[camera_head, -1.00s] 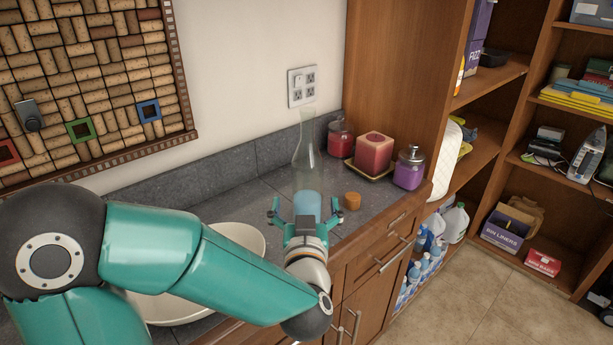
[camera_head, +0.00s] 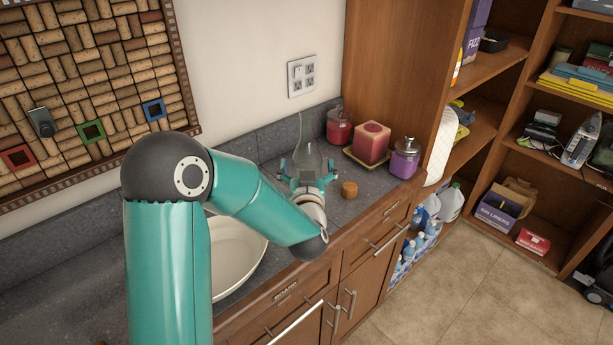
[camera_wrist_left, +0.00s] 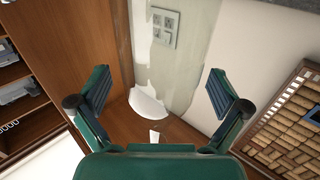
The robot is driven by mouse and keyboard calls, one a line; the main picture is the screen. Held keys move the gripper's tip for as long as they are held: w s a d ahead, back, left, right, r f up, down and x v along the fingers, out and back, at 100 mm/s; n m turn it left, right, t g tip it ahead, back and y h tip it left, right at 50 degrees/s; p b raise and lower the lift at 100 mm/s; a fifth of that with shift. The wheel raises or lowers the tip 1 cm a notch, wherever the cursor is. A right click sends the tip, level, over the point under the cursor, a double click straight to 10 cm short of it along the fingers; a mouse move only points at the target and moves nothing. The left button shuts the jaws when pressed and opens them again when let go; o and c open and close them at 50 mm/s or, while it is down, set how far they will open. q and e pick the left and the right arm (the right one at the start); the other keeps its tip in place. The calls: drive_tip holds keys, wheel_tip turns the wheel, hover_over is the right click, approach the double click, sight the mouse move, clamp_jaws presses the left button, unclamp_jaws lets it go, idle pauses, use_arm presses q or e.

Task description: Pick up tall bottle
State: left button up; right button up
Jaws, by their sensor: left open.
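The tall bottle (camera_head: 307,156) is clear glass with a wide body and narrow neck. It stands upright on the grey counter near the back wall, its lower part hidden behind my gripper. My left gripper (camera_head: 307,170) reaches it from the front, with its fingers spread on either side of the bottle's body. In the left wrist view my left gripper (camera_wrist_left: 158,92) is open, and pale see-through glass of the bottle (camera_wrist_left: 190,65) shows between and beyond the fingers. Contact cannot be made out. My right gripper is not in view.
A cork stopper (camera_head: 349,190) lies right of my gripper. A white basin (camera_head: 236,262) is at the left front.

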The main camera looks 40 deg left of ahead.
use_arm(q)
drive_tip(key=shift+w+a, duration=0.15)
drive_tip(key=c, duration=1.8)
drive_tip(key=shift+r, duration=0.15)
drive_tip(key=shift+c, duration=0.4)
